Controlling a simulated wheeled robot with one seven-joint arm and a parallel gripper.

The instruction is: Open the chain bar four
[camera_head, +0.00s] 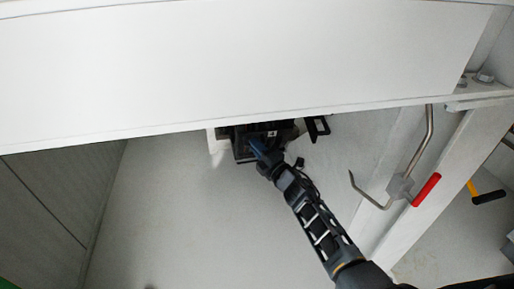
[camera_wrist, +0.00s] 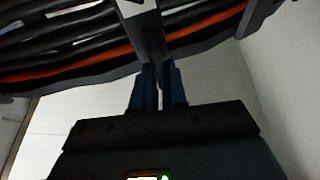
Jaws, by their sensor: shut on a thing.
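Chain bar four is a dark bar (camera_wrist: 150,42) that crosses the cable chain in the wrist view, running from the top edge down to my fingertips. In the head view a small "4" label (camera_head: 272,134) marks the black chain assembly under the white beam. My gripper (camera_wrist: 158,85) has blue fingers, shut on the bar's lower end. In the head view my gripper (camera_head: 257,147) reaches up to the chain from below. The beam hides the chain's upper part, and the bar itself is hard to make out there.
Black hoses and an orange hose (camera_wrist: 75,67) run behind the bar in the wrist view. A wide white beam (camera_head: 240,65) hangs above my arm. A red-handled crank (camera_head: 400,187) is on the post to the right. The floor left of my arm is clear.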

